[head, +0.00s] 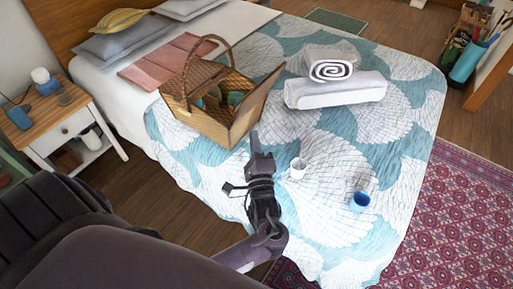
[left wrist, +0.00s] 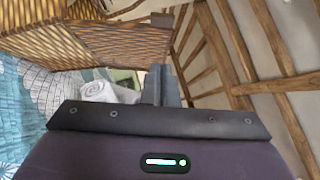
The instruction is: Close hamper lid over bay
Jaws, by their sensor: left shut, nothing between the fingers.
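The wicker hamper (head: 205,128) stands on the bed with its arched handle up. Its lid (head: 262,102) on the right side is open and stands tilted outward. Teal and dark items (head: 212,97) show inside the open bay. My left gripper (head: 254,140) is shut and empty, just in front of the lid's lower near corner. I cannot tell whether it touches the lid. In the left wrist view the shut fingers (left wrist: 160,85) point up beside the wicker hamper (left wrist: 110,42), which fills the upper left. My right gripper is not in view.
A rolled towel (head: 330,64) lies on a folded white one (head: 335,91) right of the hamper. A nightstand (head: 75,115) is at the left.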

